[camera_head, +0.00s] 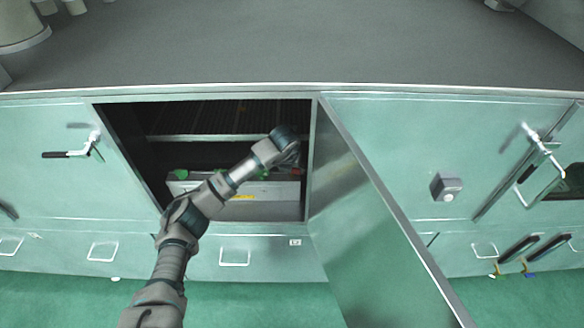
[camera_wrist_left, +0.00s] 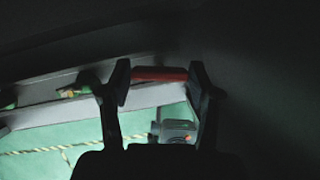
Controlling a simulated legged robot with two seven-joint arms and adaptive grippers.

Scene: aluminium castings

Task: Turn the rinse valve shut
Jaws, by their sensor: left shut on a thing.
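A red bar-like handle (camera_wrist_left: 160,74) shows in the left wrist view, probably the rinse valve's handle. It lies crosswise between the two fingers of my left gripper (camera_wrist_left: 160,69), which is shut on it. The valve body cannot be made out. In the head view my left arm reaches into the open cabinet (camera_head: 208,104), and the left gripper (camera_head: 292,160) is at its right side, partly hidden behind the wrist. A bit of red (camera_head: 298,171) shows just below it. My right gripper is not in view.
The cabinet door (camera_head: 375,230) stands open on the right. Inside are a dark slatted shelf (camera_head: 215,137) and a pale tray-like part (camera_head: 212,212) with green pieces (camera_head: 181,174). A grey box (camera_head: 446,187) and a lever handle (camera_head: 70,154) stick out from the front. The worktop (camera_head: 300,45) is largely clear.

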